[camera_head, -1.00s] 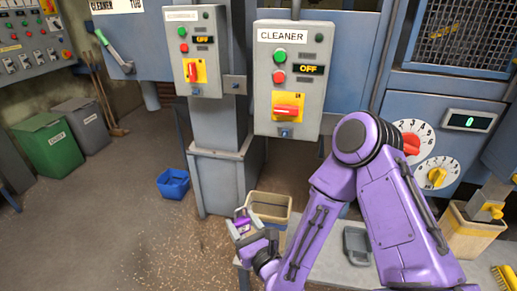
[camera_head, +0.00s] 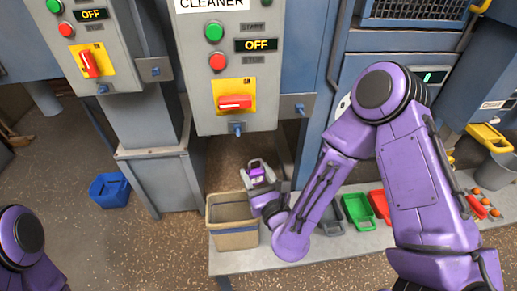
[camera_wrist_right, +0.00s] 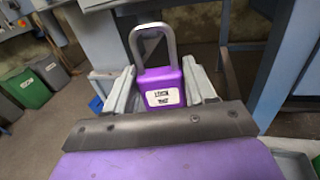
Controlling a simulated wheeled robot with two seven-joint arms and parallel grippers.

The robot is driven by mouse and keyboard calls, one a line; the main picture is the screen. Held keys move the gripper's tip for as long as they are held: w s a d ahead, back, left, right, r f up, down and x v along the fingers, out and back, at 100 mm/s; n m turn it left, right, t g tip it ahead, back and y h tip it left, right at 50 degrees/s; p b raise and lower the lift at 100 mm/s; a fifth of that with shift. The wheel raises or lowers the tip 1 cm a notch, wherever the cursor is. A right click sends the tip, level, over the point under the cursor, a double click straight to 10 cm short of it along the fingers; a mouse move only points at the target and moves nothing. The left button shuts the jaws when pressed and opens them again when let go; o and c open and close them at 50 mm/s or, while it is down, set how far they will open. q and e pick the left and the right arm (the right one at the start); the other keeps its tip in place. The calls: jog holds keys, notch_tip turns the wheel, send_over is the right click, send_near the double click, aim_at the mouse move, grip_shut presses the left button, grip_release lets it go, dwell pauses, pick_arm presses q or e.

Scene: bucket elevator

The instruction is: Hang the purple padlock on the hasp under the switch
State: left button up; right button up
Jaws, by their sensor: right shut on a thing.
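The purple padlock (camera_head: 258,171) is in my right gripper (camera_head: 260,180), below and a little right of the cleaner control box (camera_head: 235,110). In the right wrist view the padlock (camera_wrist_right: 162,88) stands upright between the two grey fingers, its grey shackle pointing up and a white label on its body. The red switch (camera_head: 235,102) lies level on its yellow plate, and the small blue hasp (camera_head: 238,129) is under it at the box's lower edge. The padlock is apart from the hasp. At the lower left a piece of my left arm shows; its gripper is out of view.
A tan bin (camera_head: 234,238) stands on the bench (camera_head: 290,252) just below the padlock. Green (camera_head: 357,212) and red (camera_head: 379,206) trays lie to the right. A second control box (camera_head: 90,50) with its own switch hangs at left. A blue bucket (camera_head: 110,190) is on the floor.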

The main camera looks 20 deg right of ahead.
jog(key=s+a+r+p, duration=0.3)
jog(key=a+r+p, duration=0.15)
jog(key=r, duration=0.35)
pick_arm(q)
notch_tip(320, 180, up, 8)
jog(key=p, duration=0.1)
jog(key=shift+s+a+r, duration=0.15)
jog(key=shift+s+r, duration=0.05)
pick_arm(e)
jog(key=w+d, duration=0.1)
jog(key=w, duration=0.5)
jog(key=shift+d+f+h, duration=0.2)
jog(key=shift+f+h, duration=0.2)
jog(key=shift+f, duration=0.05)
pick_arm(q)
jog(key=shift+f, duration=0.15)
pick_arm(e)
jog(key=shift+w+m, duration=0.1)
jog(key=shift+m, duration=0.2)
jog(key=shift+w+d, duration=0.3)
jog(key=shift+w, duration=0.55)
jog(key=shift+w+d, duration=0.25)
jog(key=shift+w, duration=0.6)
pick_arm(q)
jog(key=shift+f, duration=0.2)
pick_arm(e)
jog(key=shift+f, duration=0.15)
